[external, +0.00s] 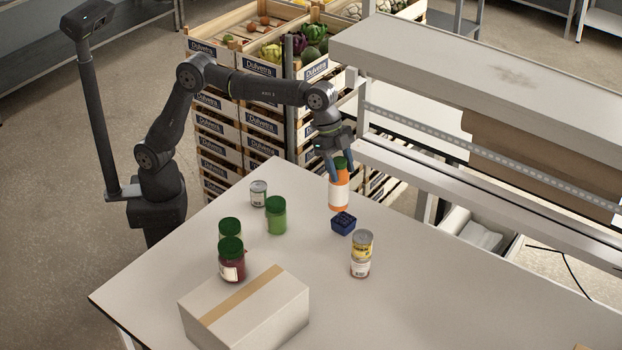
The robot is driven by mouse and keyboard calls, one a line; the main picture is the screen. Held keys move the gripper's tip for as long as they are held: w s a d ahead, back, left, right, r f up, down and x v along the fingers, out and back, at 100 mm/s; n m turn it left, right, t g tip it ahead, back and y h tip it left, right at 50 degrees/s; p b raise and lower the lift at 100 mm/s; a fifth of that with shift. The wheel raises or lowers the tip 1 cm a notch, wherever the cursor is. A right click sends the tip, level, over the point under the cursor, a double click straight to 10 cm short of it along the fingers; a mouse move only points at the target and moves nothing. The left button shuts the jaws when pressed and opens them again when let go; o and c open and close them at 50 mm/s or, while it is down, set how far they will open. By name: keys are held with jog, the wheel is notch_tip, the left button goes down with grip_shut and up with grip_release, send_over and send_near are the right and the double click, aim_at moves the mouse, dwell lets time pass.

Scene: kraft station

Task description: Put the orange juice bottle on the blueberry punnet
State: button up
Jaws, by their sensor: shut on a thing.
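The orange juice bottle (339,193) is orange with a white label and a green cap, and it is upright. My gripper (339,171) is shut on its upper part from above. The small dark blue blueberry punnet (344,223) sits on the table just below the bottle in the picture. The bottle's bottom ends a little above the punnet's top edge in this view. I cannot tell whether the bottle is in the air or touching the table behind the punnet.
Two stacked cans (361,254) stand close to the right of the punnet. A green jar (276,215), a small can (259,193) and two green-lidded jars (231,259) stand to the left. A taped cardboard box (245,309) is at the front.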

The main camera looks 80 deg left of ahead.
aim_at(347, 180)
jog(key=shift+w+a+f, duration=0.3)
jog(key=shift+w+f, duration=0.05)
jog(key=shift+w, duration=0.2)
jog(key=shift+w+a+f, duration=0.25)
jog(key=shift+w+f, duration=0.1)
jog(key=shift+w, duration=0.2)
jog(key=shift+f, duration=2.1)
jog(key=o, duration=1.5)
jog(key=shift+o, duration=0.2)
jog(key=v, duration=1.2)
jog(key=shift+d, duration=0.15)
